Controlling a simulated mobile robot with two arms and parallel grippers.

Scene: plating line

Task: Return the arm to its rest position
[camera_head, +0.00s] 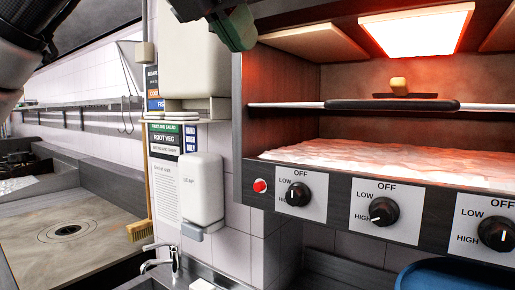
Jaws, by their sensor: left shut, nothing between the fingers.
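My left arm (22,40) enters at the top left corner as a grey and black link. A dark part at the top edge, left of the heated cabinet, looks like my left gripper (236,28). It is shut and I see nothing held in it. It is in front of the white wall dispenser and the cabinet's upper left corner; whether it touches either I cannot tell. Most of the arm between is out of frame. My right gripper is not in view.
The heated cabinet (330,212) with dials fills the right. A bar with a black grip (392,105) crosses its opening. A soap dispenser (203,188) hangs above a sink tap (173,258). A blue item (450,277) is bottom right. A cooking surface (65,250) is lower left.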

